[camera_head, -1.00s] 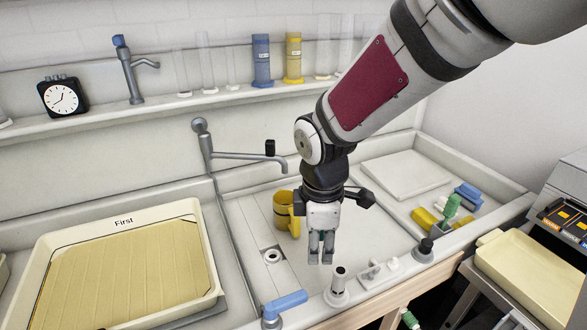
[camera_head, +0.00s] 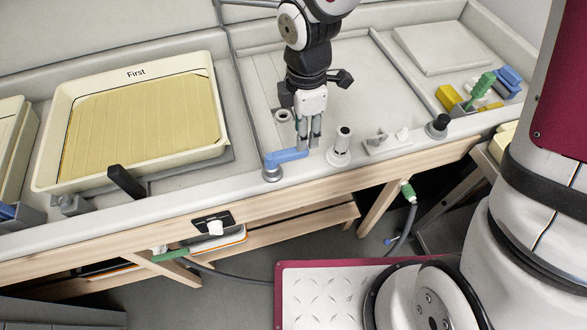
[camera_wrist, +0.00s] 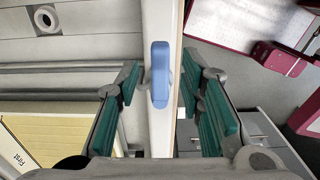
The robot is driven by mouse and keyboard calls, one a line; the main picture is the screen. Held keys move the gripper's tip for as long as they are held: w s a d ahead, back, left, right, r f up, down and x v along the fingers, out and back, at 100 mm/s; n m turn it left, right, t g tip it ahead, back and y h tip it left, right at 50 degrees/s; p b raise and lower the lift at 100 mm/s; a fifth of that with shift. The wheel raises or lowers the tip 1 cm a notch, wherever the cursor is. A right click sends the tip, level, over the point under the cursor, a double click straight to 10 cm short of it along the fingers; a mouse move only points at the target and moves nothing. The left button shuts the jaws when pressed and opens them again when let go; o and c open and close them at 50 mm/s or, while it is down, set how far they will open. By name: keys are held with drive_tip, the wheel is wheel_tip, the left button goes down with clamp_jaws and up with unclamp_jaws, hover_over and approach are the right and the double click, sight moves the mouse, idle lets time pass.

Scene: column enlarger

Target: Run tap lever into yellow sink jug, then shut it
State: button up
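The blue tap lever (camera_head: 286,157) sits on a round grey base at the sink's front rim, its handle pointing right. My gripper (camera_head: 309,140) points down just behind and right of the lever, with its fingers apart. In the wrist view, the lever (camera_wrist: 160,74) shows in the gap between my open fingers (camera_wrist: 162,90), touching neither visibly. The sink (camera_head: 355,85) lies behind my gripper, with a round drain (camera_head: 282,115) to its left. The yellow jug does not show now. Of the tap, at most a piece of pipe shows at the top edge.
A black-topped post (camera_head: 341,142) stands close right of my gripper, with white fittings (camera_head: 388,140) and a black knob (camera_head: 438,125) further right. A tray marked First (camera_head: 142,72) lies left. Coloured items sit in the right-hand tray. The wooden front edge runs below.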

drive_tip(key=shift+f+b, duration=1.6)
drive_tip(key=shift+f, duration=0.9)
drive_tip(key=shift+f, duration=0.15)
